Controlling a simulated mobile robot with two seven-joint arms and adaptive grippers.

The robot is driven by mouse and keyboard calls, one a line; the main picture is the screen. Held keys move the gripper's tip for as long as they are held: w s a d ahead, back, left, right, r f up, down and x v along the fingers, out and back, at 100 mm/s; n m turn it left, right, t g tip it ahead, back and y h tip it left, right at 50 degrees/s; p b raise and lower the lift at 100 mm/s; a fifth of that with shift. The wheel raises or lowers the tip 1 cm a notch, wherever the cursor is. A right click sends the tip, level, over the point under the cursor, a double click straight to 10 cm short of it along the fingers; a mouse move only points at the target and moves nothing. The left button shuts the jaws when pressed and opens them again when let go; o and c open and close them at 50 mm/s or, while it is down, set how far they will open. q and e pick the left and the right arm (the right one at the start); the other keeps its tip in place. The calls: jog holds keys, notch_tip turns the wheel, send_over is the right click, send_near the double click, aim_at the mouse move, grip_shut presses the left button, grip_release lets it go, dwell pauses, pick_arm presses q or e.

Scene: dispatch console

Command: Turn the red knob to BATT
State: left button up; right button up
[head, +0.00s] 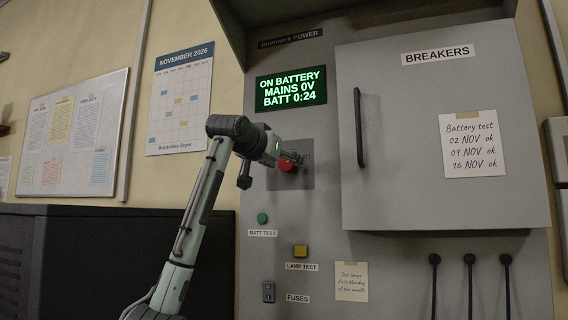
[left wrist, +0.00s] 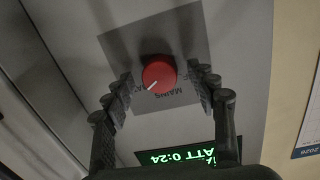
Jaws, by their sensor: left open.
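The red knob (head: 287,166) sits on a dark grey plate on the cabinet front, below the green display. It also shows in the left wrist view (left wrist: 159,73), where the picture is upside down. Its white mark points to the lower left there, between the word MAINS (left wrist: 171,93) and a label partly hidden by the left finger. My left gripper (left wrist: 163,86) is open, with one finger on each side of the knob and a visible gap to each. In the head view my left gripper (head: 291,159) partly covers the knob. My right gripper is out of view.
The display (head: 291,89) reads ON BATTERY, MAINS 0V, BATT 0:24. The breakers door (head: 440,130) with its dark handle (head: 360,128) stands to the right. Below the knob are a green button (head: 262,218), a yellow button (head: 300,251) and a fuses switch (head: 268,291).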

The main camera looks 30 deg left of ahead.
pick_arm(q)
jog(key=v, duration=1.1)
